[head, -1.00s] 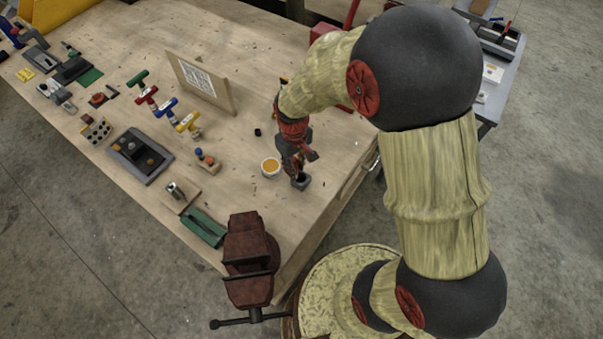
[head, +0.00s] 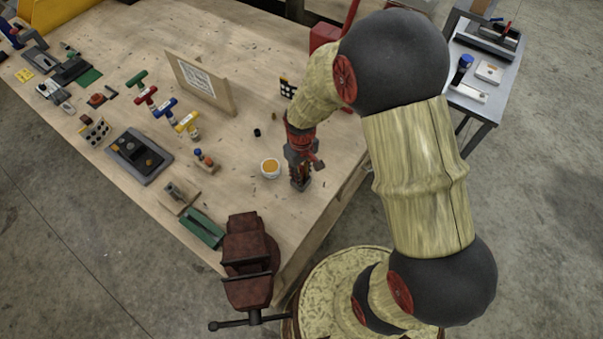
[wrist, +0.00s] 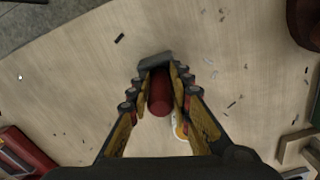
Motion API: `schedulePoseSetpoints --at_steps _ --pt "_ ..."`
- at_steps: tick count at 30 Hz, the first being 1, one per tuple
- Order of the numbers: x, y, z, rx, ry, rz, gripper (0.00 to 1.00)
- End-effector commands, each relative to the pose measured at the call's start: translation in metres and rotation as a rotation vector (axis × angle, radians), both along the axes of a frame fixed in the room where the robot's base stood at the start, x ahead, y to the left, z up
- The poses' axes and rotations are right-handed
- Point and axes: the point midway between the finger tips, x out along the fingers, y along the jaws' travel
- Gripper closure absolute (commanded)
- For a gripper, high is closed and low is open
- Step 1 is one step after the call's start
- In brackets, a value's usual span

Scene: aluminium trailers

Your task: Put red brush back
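My gripper (head: 300,181) points down at the near right part of the wooden bench. In the wrist view my gripper (wrist: 161,72) has its two fingers closed in on the red brush (wrist: 160,98), which shows as a red cylinder between them. Its lower end is hidden. A small grey block (wrist: 154,60), which looks like the holder, sits at the fingertips. In the head view the gripper mostly covers the block and the brush. I cannot tell how far the brush is inside the block.
A white cup with orange contents (head: 270,168) stands just left of my gripper. A red-brown vise (head: 249,262) is at the near bench corner. An upright wooden board (head: 203,86) stands farther back. Several tools lie along the left.

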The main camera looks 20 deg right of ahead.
Motion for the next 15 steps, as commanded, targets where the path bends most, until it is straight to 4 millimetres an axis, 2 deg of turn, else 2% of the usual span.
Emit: schedulePoseSetpoints --at_steps 9,15 --pt "-0.0002 0.0000 0.0002 0.000 0.000 0.000 0.62" --pt "-0.0001 0.0001 0.0002 0.000 0.000 0.000 0.62"
